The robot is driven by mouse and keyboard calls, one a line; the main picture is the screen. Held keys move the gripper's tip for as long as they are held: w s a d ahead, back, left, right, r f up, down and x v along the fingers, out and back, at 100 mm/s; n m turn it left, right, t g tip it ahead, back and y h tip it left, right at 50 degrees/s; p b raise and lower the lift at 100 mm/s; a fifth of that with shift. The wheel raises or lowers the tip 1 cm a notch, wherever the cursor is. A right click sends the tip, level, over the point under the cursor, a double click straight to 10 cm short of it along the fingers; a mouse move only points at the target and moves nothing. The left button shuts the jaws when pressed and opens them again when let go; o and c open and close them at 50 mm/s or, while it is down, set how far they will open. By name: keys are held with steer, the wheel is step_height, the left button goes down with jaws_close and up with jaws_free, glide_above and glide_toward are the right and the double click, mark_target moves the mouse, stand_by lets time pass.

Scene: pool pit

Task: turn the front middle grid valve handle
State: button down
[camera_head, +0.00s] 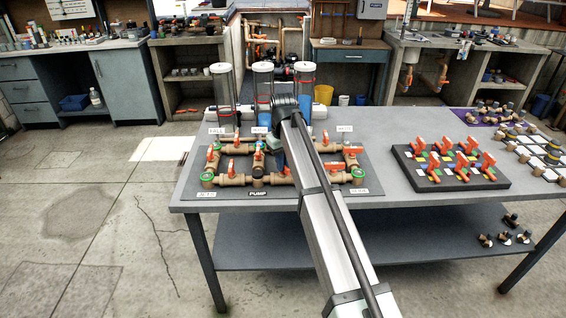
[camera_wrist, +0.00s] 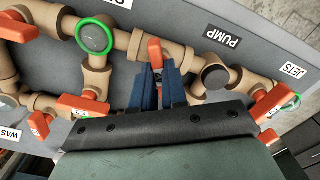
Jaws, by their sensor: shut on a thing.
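My gripper (camera_wrist: 159,74) has its two blue fingers shut on an orange valve handle (camera_wrist: 155,52) in the wrist view. That valve sits on the front run of brown pipe, between a green-ringed end (camera_wrist: 95,38) and a dark round cap (camera_wrist: 215,76) by the PUMP label (camera_wrist: 222,36). The handle stands between the fingertips; its lower part is partly hidden. In the head view the valve grid lies on a dark board (camera_head: 228,192), with the PUMP label (camera_head: 258,194) at its front edge.
Other orange handles stand close by, one at the wrist view's right (camera_wrist: 270,101) and one at lower left (camera_wrist: 76,105). Clear cylinders (camera_head: 222,85) rise behind the grid. A dark board of spare valves (camera_head: 445,186) lies to the right. Bare tabletop (camera_head: 400,130) shows behind it.

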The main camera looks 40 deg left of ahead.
steer(key=m, duration=0.5)
steer(key=shift+m, duration=0.4)
stand_by(0.4)
steer(key=c, duration=1.2)
jaws_free()
steer(key=shift+o, duration=0.2)
steer(key=shift+r, duration=0.1)
step_height(320, 180, up, 14)
steer(key=shift+f, duration=0.2)
